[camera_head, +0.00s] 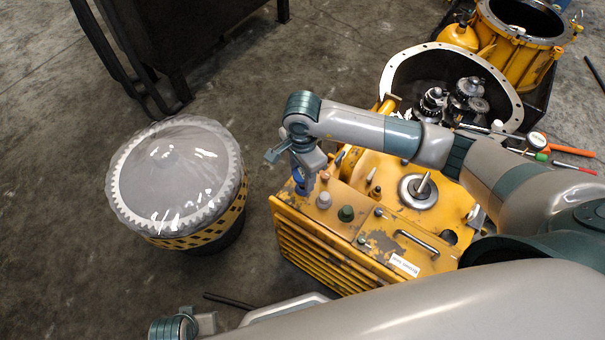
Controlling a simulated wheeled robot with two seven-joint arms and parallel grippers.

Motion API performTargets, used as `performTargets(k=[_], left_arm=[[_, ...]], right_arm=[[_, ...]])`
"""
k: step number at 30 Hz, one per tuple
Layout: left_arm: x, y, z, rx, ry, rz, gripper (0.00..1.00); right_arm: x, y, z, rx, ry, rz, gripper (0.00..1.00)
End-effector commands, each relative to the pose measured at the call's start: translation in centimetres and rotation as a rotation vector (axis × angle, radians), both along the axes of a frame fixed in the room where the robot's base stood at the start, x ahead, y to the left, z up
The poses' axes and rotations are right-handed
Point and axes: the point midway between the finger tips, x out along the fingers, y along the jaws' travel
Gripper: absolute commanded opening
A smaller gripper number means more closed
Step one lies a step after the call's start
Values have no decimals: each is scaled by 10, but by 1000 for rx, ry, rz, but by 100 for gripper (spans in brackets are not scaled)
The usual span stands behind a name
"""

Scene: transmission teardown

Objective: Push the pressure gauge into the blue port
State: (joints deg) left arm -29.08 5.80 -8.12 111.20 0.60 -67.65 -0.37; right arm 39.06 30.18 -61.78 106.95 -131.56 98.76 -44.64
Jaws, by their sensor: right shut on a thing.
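The yellow test box (385,225) stands at the centre, with several coloured ports along its top left edge. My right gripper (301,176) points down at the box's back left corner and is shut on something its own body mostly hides. I cannot make out a gauge face there. A blue part (299,186) shows right at the fingertips, at the blue port's place; whether the held thing touches or sits in the port I cannot tell. The end of my left arm (178,327) shows at the bottom edge, away from the box; its fingers are not clear.
Grey (323,200) and green (346,213) ports stand close beside my right gripper. A covered drum (240,205) stands left. Behind are an open housing (392,72) with gears, a yellow casing (563,48) and loose tools (572,151). Bare floor lies between drum and box.

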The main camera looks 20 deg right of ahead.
Motion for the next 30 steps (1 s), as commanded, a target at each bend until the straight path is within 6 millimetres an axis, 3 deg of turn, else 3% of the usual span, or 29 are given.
performTargets(k=[23,24,25,26,30], left_arm=[[0,0,-19,0,0,0,39],[0,0,-17,0,0,0,39],[0,0,-17,0,0,0,39],[0,0,-17,0,0,0,39],[0,0,-17,0,0,0,39]], right_arm=[[0,0,-19,0,0,0,12],[0,0,-18,0,0,0,50],[0,0,-18,0,0,0,57],[0,0,-18,0,0,0,62],[0,0,-18,0,0,0,62]])
